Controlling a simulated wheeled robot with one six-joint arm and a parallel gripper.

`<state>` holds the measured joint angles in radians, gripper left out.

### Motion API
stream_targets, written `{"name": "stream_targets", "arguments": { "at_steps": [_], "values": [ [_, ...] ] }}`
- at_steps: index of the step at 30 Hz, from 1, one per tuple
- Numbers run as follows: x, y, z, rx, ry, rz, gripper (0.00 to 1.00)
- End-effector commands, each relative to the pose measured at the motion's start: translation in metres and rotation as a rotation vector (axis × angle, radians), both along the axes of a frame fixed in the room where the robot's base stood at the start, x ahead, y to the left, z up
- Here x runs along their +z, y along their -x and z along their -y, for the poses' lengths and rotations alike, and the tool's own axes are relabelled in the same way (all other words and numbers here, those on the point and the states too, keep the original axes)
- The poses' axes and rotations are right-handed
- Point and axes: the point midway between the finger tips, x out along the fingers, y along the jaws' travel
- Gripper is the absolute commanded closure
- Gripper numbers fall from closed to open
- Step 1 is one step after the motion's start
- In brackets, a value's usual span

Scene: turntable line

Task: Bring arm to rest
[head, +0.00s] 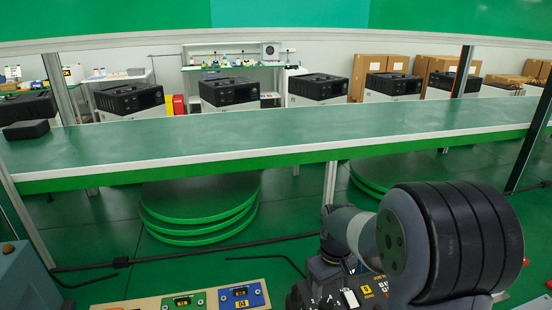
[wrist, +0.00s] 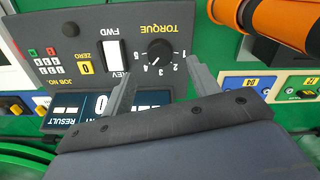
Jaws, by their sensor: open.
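My gripper (wrist: 163,76) is open and empty in the wrist view, its two grey fingers spread apart. Its fingers are over the dark torque control panel (wrist: 80,48), which appears upside down with a dial, a FWD/REV switch and displays. I cannot tell whether the fingers touch it. In the head view my arm (head: 400,240) is bent at the lower right. It hides part of the same panel (head: 340,285), and the fingertips are not visible there.
An orange and black tool (wrist: 270,20) lies close to the right finger. Several black machines (head: 229,91) stand behind.

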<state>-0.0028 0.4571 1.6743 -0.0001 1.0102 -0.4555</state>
Motion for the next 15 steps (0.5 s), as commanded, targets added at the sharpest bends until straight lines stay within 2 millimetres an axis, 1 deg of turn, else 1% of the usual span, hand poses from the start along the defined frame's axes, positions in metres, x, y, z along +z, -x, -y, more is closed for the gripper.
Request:
{"name": "stream_targets", "arguments": {
  "at_steps": [1,3,9,11,15],
  "values": [
    [-0.012,0.001,0.0,0.0,0.0,-0.006,0.43],
    [-0.025,0.001,0.0,0.0,0.0,-0.005,0.43],
    [-0.055,0.001,0.0,0.0,0.0,-0.003,0.43],
    [-0.061,0.001,0.0,0.0,0.0,-0.003,0.43],
    [-0.06,0.0,0.0,-0.033,0.0,0.001,0.43]
  ]
}}
